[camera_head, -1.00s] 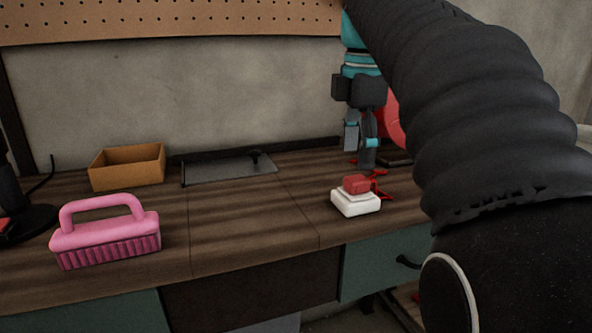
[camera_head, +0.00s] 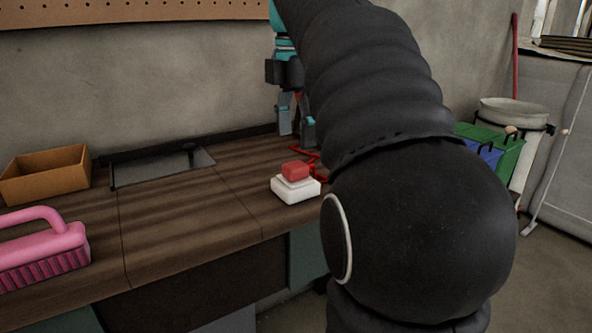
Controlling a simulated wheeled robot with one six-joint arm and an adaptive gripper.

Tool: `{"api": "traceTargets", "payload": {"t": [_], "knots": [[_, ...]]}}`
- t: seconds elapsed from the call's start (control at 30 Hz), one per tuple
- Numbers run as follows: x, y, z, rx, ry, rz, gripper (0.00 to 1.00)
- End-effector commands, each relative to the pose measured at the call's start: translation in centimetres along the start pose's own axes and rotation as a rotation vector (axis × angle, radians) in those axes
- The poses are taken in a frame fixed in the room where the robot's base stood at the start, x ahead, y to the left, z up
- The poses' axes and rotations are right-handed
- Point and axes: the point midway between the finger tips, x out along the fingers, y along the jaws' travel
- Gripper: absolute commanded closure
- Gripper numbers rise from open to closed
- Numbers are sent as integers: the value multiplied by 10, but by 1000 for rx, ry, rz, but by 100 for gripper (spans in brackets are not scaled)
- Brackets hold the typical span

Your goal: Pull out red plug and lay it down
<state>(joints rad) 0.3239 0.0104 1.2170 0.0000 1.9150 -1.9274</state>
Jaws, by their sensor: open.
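The red plug (camera_head: 295,171) sits on top of a white block-like socket (camera_head: 296,190) near the front edge of the workbench. A red cord (camera_head: 307,155) lies on the bench behind it. My gripper (camera_head: 296,138) is open, pointing down beyond the plug, near the back of the bench. It is apart from the plug, and nothing shows between its fingers. My black arm covers the bench to the right of the plug and part of the cord.
A pink brush (camera_head: 42,250) and an orange-brown open box (camera_head: 45,175) stand at the left. A flat dark panel (camera_head: 163,165) lies at the back. The bench (camera_head: 185,215) is clear between brush and plug. Green (camera_head: 497,150) and blue (camera_head: 487,155) bins stand at the right.

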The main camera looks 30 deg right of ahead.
Motion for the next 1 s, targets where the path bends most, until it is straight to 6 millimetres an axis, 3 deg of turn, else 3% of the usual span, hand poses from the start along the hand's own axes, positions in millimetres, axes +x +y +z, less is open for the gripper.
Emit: {"api": "traceTargets", "payload": {"t": [0.2, 0.43, 1.0], "knots": [[33, 0, -1, -1, 0, 0, 31], [55, 0, -1, -1, 0, 1, 31], [62, 1, 0, -1, 0, 1, 31]]}}
